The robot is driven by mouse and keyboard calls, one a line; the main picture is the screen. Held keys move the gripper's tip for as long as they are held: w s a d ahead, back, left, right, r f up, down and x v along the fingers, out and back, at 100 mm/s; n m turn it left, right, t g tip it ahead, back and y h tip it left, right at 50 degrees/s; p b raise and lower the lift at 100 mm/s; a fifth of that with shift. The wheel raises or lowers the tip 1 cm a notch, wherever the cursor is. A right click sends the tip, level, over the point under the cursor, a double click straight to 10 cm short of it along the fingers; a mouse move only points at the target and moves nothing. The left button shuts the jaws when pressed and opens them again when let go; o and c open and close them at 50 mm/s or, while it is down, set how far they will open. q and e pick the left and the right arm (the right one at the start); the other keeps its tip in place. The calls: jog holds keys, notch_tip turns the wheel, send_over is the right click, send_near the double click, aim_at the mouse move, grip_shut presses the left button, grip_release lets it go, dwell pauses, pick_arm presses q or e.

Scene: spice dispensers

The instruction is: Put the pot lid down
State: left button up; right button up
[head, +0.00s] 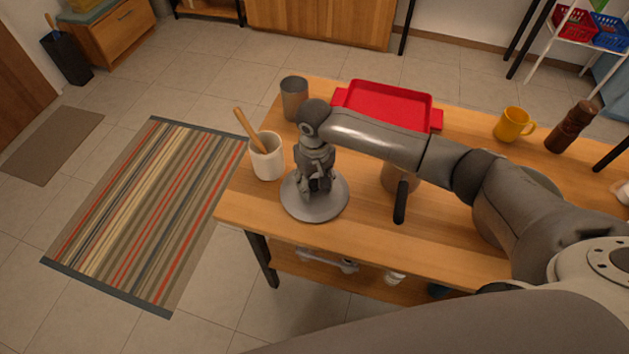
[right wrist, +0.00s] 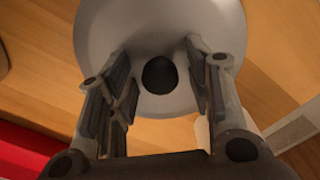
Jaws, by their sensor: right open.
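The pot lid (head: 314,210) is a round grey disc lying on the wooden table near its left front corner. In the right wrist view the lid (right wrist: 110,30) has a dark round knob (right wrist: 159,75) at its middle. My right gripper (head: 317,190) points down over the lid. Its fingers (right wrist: 160,90) are open on either side of the knob, with a gap on both sides. A pot (head: 399,178) with a black handle (head: 401,203) stands to the right, partly hidden under my right arm. My left gripper is not in view.
A white crock (head: 268,163) with a wooden utensil stands just left of the lid. A grey cup (head: 294,97) and a red tray (head: 387,100) are behind. A yellow mug (head: 513,124) and a brown pepper mill (head: 572,127) stand at the right. The table's front edge is close to the lid.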

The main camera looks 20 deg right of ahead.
aim_at(314, 183)
notch_tip(314, 183, up, 12)
jog(key=shift+b, duration=0.35)
dwell(0.5)
